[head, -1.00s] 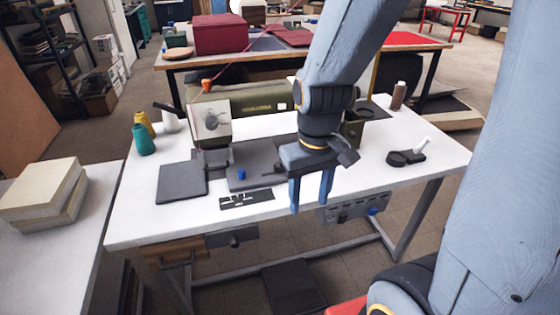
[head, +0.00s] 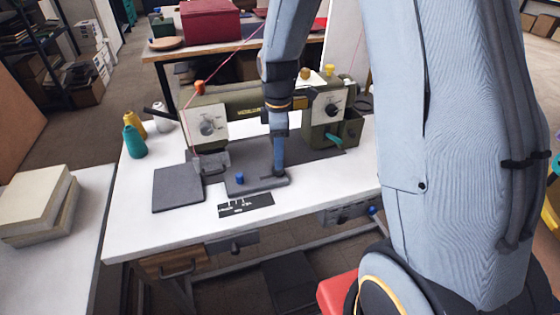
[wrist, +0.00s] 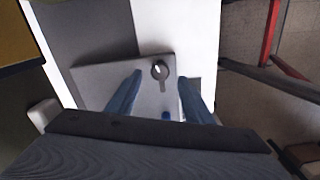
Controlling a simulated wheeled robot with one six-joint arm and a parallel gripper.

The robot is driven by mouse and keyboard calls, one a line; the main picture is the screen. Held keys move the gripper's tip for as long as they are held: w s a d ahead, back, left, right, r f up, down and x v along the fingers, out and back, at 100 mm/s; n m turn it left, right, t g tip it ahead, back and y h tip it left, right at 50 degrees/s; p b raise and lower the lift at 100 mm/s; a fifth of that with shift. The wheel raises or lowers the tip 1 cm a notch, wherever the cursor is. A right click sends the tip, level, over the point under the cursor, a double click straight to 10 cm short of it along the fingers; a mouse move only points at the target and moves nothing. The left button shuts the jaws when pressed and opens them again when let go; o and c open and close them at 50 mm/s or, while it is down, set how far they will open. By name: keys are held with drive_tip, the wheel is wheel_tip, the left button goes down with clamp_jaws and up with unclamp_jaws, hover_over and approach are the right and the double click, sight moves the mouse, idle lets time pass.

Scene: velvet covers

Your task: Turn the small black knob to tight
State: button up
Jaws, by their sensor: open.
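The small black knob (wrist: 161,77), round with a short pointer arm, sits on a grey plate (wrist: 95,84) in the wrist view. My gripper (wrist: 154,92) is open, with one blue-grey finger on each side of the knob in that picture. I see no contact between fingers and knob. In the head view my gripper (head: 279,172) points down over the right part of the grey plate (head: 243,187) and hides most of the knob. A blue peg (head: 239,178) stands on the plate left of the gripper; its top shows in the wrist view (wrist: 166,115).
The olive sewing machine (head: 208,126) stands behind the plate. A black marked card (head: 246,205) lies in front. A dark grey pad (head: 178,189) and thread cones (head: 134,141) are to the left. The white tabletop (head: 150,235) is clear at the front.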

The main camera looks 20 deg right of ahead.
sight(278, 171)
drive_tip(key=shift+f+p, duration=0.35)
drive_tip(key=shift+f, duration=2)
drive_tip(key=c, duration=0.9)
drive_tip(key=shift+d, duration=0.2)
drive_tip(key=shift+c, duration=0.7)
drive_tip(key=shift+a, duration=0.15)
drive_tip(key=shift+c, duration=0.2)
